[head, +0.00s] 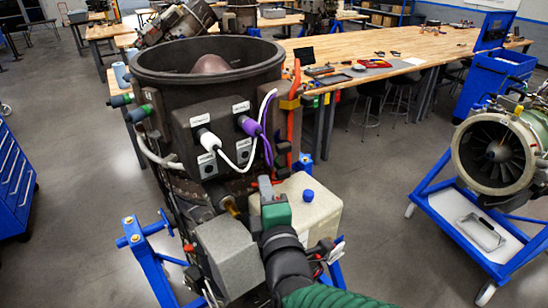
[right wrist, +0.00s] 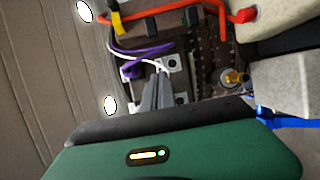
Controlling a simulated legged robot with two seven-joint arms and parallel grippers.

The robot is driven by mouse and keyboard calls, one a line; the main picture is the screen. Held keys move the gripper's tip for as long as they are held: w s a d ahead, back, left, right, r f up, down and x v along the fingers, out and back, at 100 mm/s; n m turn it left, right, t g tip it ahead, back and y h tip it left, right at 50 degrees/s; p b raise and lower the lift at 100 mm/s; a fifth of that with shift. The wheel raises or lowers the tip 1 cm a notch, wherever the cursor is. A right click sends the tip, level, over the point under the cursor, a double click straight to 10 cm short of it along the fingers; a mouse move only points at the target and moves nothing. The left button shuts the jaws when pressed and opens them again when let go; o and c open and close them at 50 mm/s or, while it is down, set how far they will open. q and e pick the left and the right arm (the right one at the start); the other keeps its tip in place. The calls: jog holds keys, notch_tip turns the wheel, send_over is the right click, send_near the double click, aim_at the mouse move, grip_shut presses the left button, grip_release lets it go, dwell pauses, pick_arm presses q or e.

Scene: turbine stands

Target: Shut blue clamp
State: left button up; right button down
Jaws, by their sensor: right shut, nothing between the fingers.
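The dark turbine casing (head: 175,135) stands upright on a blue stand in the head view. A white plug (head: 207,139) and a purple plug (head: 250,126) sit on its front box. I cannot pick out a blue clamp with certainty; an orange handle with a yellow part (head: 290,103) is on the casing's right side and also shows in the right wrist view (right wrist: 118,22). My right gripper (head: 265,182) is shut and empty in front of the casing, below the plugs. Its grey fingers (right wrist: 155,97) are together in the right wrist view. My left gripper is not in view.
A wooden workbench (head: 400,45) stands behind. Another engine (head: 497,150) on a blue cart is at the right. A blue cabinet (head: 12,185) is at the left.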

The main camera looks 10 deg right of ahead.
aim_at(280, 144)
jog(key=w+d+p, duration=0.4)
jog(key=w, duration=0.5)
jog(key=shift+d+p, duration=0.25)
jog(key=shift+p, duration=0.15)
jog(key=shift+w+f, duration=0.15)
jog(key=shift+w, duration=0.15)
